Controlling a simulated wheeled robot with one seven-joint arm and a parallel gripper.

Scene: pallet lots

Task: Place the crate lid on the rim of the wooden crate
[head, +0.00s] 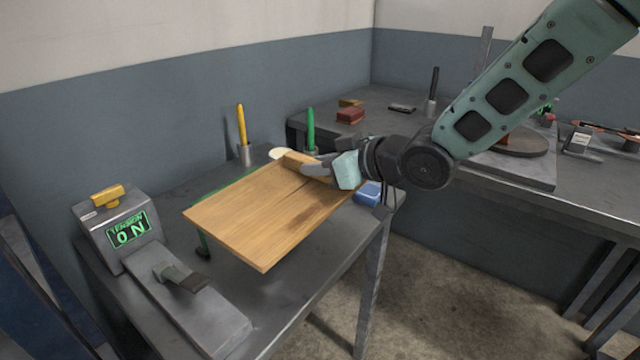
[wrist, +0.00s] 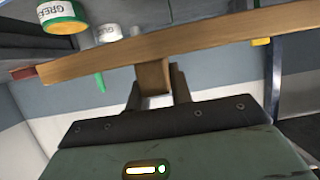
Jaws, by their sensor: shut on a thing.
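The crate lid (head: 265,212) is a flat, light-brown wooden board with a wooden grip block (wrist: 152,75) on it. My gripper (head: 312,170) is shut on this block at the lid's far right part. In the head view the lid is over the left grey table, slightly tilted, and appears clear of its top. In the wrist view the lid (wrist: 225,35) shows edge-on across the top, and my gripper's fingers (wrist: 156,88) are on either side of the block. I cannot make out the wooden crate in either view; the lid hides part of the table.
A grey machine (head: 125,225) with a green "ON" display stands at the left table's left end. Yellow (head: 241,125) and green (head: 310,128) markers stand behind the lid. A blue object (head: 368,194) lies near its right edge. Another grey table (head: 500,185) stands behind, at right.

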